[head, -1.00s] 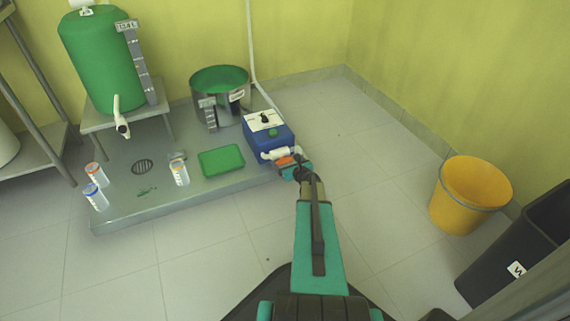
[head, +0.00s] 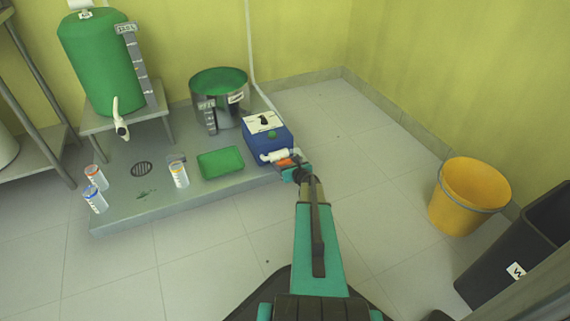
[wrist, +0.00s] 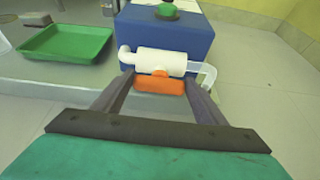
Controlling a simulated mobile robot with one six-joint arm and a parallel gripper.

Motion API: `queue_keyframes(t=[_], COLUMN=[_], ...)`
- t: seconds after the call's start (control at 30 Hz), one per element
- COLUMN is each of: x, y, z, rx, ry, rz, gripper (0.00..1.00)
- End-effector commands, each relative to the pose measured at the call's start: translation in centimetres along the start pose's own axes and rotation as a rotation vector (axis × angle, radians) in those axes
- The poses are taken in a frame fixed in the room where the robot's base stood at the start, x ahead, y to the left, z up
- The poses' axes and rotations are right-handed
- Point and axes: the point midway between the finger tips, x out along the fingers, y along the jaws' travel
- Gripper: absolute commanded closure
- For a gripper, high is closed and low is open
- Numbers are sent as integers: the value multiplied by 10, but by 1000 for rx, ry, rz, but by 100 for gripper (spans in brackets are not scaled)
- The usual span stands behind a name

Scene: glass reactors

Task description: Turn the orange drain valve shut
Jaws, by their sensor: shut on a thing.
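The orange drain valve handle (wrist: 159,84) sits under a white pipe fitting (wrist: 160,62) on the front of a blue box (wrist: 170,28). In the head view the orange handle (head: 285,162) shows small at the near face of the blue box (head: 266,138). My gripper (wrist: 160,92) has one finger on each side of the handle and is shut on it. In the head view my gripper (head: 291,168) covers part of the handle. The handle lies crosswise in the wrist view, roughly in line with the white pipe.
A green tray (head: 221,162) lies left of the blue box on the raised grey platform (head: 130,212). A steel pot (head: 220,92), a green tank (head: 100,62) and small labelled containers (head: 179,174) stand around it. A yellow bucket (head: 470,197) stands right on open floor.

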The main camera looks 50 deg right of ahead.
Motion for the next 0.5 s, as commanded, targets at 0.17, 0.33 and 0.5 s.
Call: queue_keyframes(t=[0.17,0.33,0.5], x=[1,2,2], y=[0,-1,-3], z=[2,4,4], rx=[40,107,201], ry=[1,1,1], rz=[23,51,90], gripper=[57,57,57])
